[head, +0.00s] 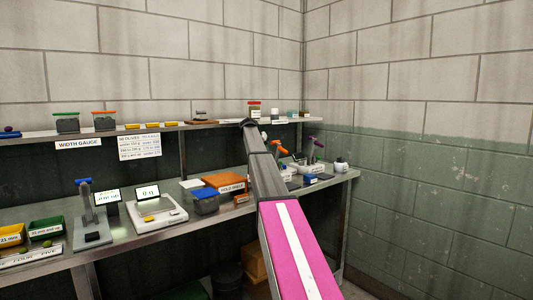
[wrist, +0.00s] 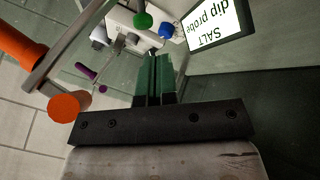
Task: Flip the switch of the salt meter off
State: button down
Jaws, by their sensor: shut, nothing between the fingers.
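The salt meter's lit screen (wrist: 218,22), reading "SALT dip probe", is at the top right of the wrist view, upside down. Beside it is a pale housing (wrist: 122,17) with a green knob (wrist: 142,20) and a blue knob (wrist: 166,31). I cannot tell for sure which small part is the switch or how it is set. My gripper (wrist: 153,57) is shut and empty, its dark green fingers pointing at the housing just below the blue knob. Contact cannot be judged. In the head view my arm hides the gripper.
An orange-handled tool (wrist: 68,106) stands close at the left of the wrist view, beside a purple-handled one (wrist: 86,72).

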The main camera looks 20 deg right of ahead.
aim_at(281, 166)
jog(key=x, duration=0.8)
jog(key=shift+d+f, duration=0.15)
jog(key=shift+f, duration=0.15)
jog(key=shift+s+d+r, duration=0.15)
jog(key=shift+s+r, duration=0.15)
jog(key=shift+s, duration=0.05)
jog(key=shift+w+r, duration=0.1)
jog(key=shift+r, duration=0.65)
